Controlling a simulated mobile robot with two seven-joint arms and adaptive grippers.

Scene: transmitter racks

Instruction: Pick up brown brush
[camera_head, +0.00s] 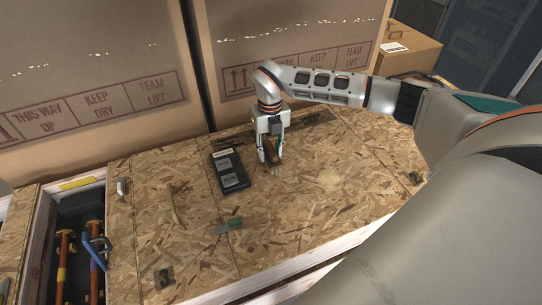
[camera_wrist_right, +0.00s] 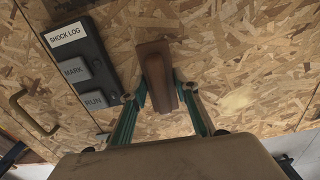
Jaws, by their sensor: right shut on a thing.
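The brown brush (camera_head: 269,152) is at the wooden crate top, between the fingers of my right gripper (camera_head: 269,158). In the right wrist view the brush (camera_wrist_right: 158,75) is a long brown block, pointing away from the gripper. My right gripper (camera_wrist_right: 161,95) has one green-sided finger on each side of it and is shut on it. Its bristles are hard to make out, and I cannot tell whether it still touches the board. My left gripper is not in view.
A black shock log box (camera_head: 230,171) with grey buttons lies just left of the gripper. A green-ended tool (camera_head: 229,225) and a curved handle (camera_head: 176,204) are nearer. Large cardboard boxes (camera_head: 90,70) stand behind. An open compartment at left holds orange-handled tools (camera_head: 63,260).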

